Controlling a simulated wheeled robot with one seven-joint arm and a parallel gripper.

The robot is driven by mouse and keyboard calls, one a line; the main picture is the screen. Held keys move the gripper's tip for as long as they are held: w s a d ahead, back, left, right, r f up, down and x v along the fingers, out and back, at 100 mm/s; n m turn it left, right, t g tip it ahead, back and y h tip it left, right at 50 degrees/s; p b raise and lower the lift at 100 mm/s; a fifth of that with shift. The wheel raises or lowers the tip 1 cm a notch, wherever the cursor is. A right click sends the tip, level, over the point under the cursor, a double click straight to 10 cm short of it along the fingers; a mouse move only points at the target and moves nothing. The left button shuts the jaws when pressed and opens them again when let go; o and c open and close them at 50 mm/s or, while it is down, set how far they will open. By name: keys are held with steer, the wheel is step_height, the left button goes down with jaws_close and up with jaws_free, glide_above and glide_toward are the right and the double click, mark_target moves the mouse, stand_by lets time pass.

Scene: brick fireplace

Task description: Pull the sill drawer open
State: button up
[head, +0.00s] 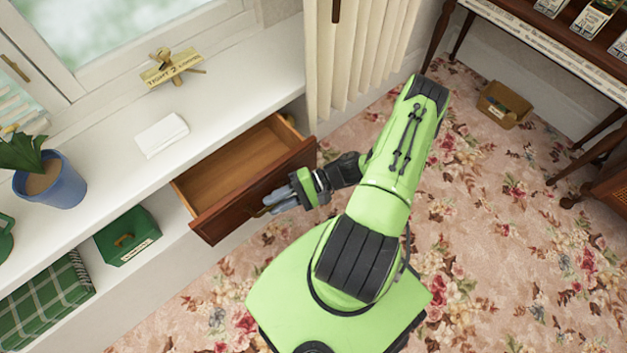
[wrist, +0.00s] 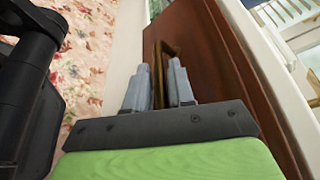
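The sill drawer (head: 238,170) is a wooden drawer under the white window sill. It stands well out from the sill in the head view, and its inside looks empty. Its dark red-brown front also shows in the wrist view (wrist: 214,58). My gripper (head: 268,205) is at the drawer front. In the wrist view its two grey fingers (wrist: 163,84) lie on either side of the brass handle (wrist: 157,62), close around it. The fingertips partly hide the handle, and contact is hard to make out.
A green box (head: 127,236) sits on the shelf below. The flowered carpet (head: 490,250) is open to the right.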

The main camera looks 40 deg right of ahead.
steer(key=p+v, duration=0.1)
steer(key=v, duration=1.3)
steer(key=shift+s+d, duration=0.15)
steer(key=shift+r, duration=0.1)
